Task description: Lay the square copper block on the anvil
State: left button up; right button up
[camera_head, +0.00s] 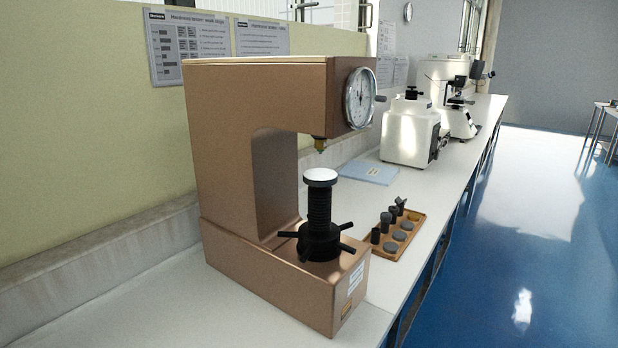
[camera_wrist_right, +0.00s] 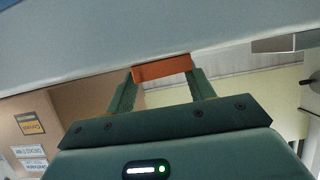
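The anvil (camera_head: 320,176) is a round disc with a pale top, on a black threaded screw under the indenter of the large copper-brown hardness tester (camera_head: 225,130). Nothing lies on the anvil. In the right wrist view, an orange-brown copper block (camera_wrist_right: 162,70) sits between the fingertips of my right gripper (camera_wrist_right: 162,74). Both dark green fingers meet its ends, and only one narrow face shows. My right gripper is not in the head view, so its distance from the anvil cannot be told there. My left gripper is in neither view.
A wooden tray (camera_head: 372,250) with several dark round pieces stands right of the tester. A blue booklet (camera_head: 368,171) and white instruments (camera_head: 410,130) are farther back. Black spoked handles (camera_head: 318,243) stick out below the anvil. The gap between indenter (camera_head: 320,145) and anvil is small.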

jog(key=shift+f, duration=0.1)
jog(key=shift+c, duration=0.3)
jog(key=shift+r+p, duration=0.4)
jog(key=shift+r, duration=0.15)
jog(key=shift+c, duration=1.1)
notch_tip(320, 180, up, 4)
jog(key=p, duration=0.3)
jog(key=shift+r, duration=0.2)
jog(key=shift+c, duration=1.2)
jog(key=shift+f, duration=0.15)
